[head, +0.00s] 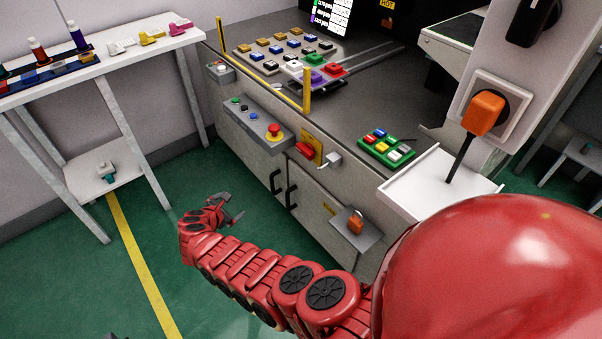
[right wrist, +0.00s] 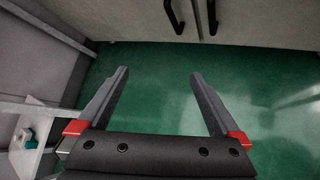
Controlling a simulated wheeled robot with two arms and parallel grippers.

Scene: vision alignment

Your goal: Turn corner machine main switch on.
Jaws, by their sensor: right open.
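My left gripper is not in view.
A control box with a red emergency button (head: 274,131) is left of the red handle. A white table (head: 95,70) stands left. Green floor between is clear.

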